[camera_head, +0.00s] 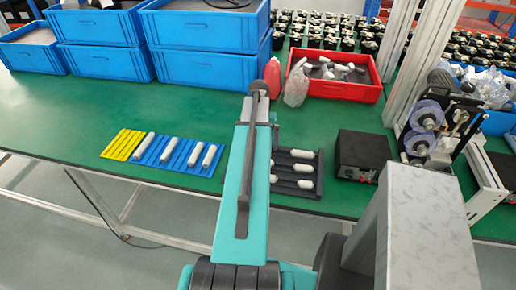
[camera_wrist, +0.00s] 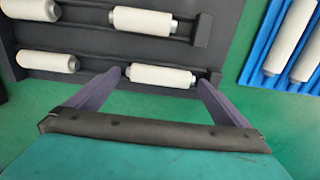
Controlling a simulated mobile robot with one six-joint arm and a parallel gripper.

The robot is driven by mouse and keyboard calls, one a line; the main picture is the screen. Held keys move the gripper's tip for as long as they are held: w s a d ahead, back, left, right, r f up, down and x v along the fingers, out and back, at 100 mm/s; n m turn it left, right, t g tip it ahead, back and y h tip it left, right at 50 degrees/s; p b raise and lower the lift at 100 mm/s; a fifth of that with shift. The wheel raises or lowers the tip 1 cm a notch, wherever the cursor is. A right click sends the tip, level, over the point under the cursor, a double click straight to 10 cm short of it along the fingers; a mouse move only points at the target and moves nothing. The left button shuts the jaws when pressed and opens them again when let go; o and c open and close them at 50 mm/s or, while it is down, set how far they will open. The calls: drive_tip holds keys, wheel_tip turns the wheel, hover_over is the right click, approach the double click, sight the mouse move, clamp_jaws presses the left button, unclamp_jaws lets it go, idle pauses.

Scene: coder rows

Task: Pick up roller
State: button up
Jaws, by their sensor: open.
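White rollers with grey ends lie in a dark rack (camera_head: 318,187), which also shows in the wrist view (camera_wrist: 225,28). In the wrist view one roller (camera_wrist: 161,76) lies in the near row at the rack's edge. My gripper (camera_wrist: 159,79) is open, with one finger by each end of this roller. Whether the fingers touch it I cannot tell. Another roller (camera_wrist: 48,62) lies left of it in the same row, and more lie in the far row, such as one roller (camera_wrist: 141,22). In the head view my arm hides the gripper and part of the rack.
A blue tray (camera_head: 152,157) with several rollers stands left of my arm, beside a yellow tray (camera_head: 122,145). A black box (camera_head: 362,158) and a machine (camera_head: 433,125) stand right. A red crate (camera_head: 342,89) and blue bins (camera_head: 212,77) stand behind on the green table (camera_head: 60,120).

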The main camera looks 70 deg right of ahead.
drive_tip(key=shift+c, duration=0.4)
drive_tip(key=c, duration=1)
drive_tip(key=shift+r, duration=0.2)
wheel_tip(320, 180, up, 10)
drive_tip(key=b, duration=0.3)
drive_tip(key=shift+f, duration=0.15)
drive_tip(key=w+a+n+b, duration=0.1)
drive_tip(key=w+a+n, duration=0.3)
drive_tip(key=w+a, duration=0.55)
drive_tip(key=w+a+f+n, duration=0.1)
drive_tip(key=w+a+n, duration=0.35)
drive_tip(key=w, duration=0.75)
drive_tip(key=w+a+n+b, duration=0.1)
drive_tip(key=w+a+n, duration=0.2)
drive_tip(key=w+a, duration=0.7)
drive_tip(key=w+a+n, duration=0.3)
drive_tip(key=w+a, duration=0.1)
drive_tip(key=a, duration=0.8)
drive_tip(key=w+a+n+b, duration=0.1)
drive_tip(key=w+a+n, duration=0.3)
drive_tip(key=a, duration=0.9)
drive_tip(key=w+a+f+n, duration=0.1)
drive_tip(key=w+a+n, duration=0.3)
drive_tip(key=a, duration=0.8)
drive_tip(key=shift+w+a+b, duration=0.3)
drive_tip(key=shift+w, duration=0.6)
